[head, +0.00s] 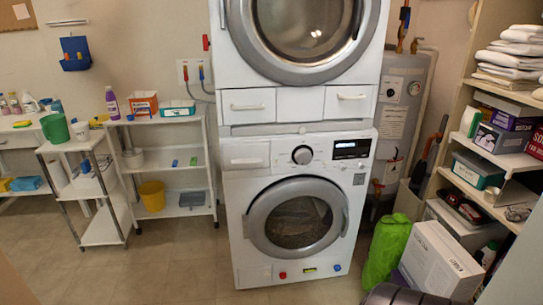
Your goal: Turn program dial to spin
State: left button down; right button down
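The program dial (302,155) is a round knob with a dark centre and a pale ring. It sits in the middle of the control panel of the lower white washing machine (234,192), left of a dark lit display (351,149). The dial's marks and pointer are too small to read, so I cannot tell its setting. The round grey-rimmed door (255,219) below it looks shut. Neither of my grippers is in view, and nothing covers the dial.
A second machine (300,104) is stacked on top. White shelves (190,181) with bottles and boxes stand left. At right are a grey tank (401,95), a green bag (385,247), a white carton (440,262) and towel shelves (490,206). The floor (170,262) in front at left is clear.

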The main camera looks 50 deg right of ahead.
aim_at(303, 157)
jog(key=z, duration=1.9)
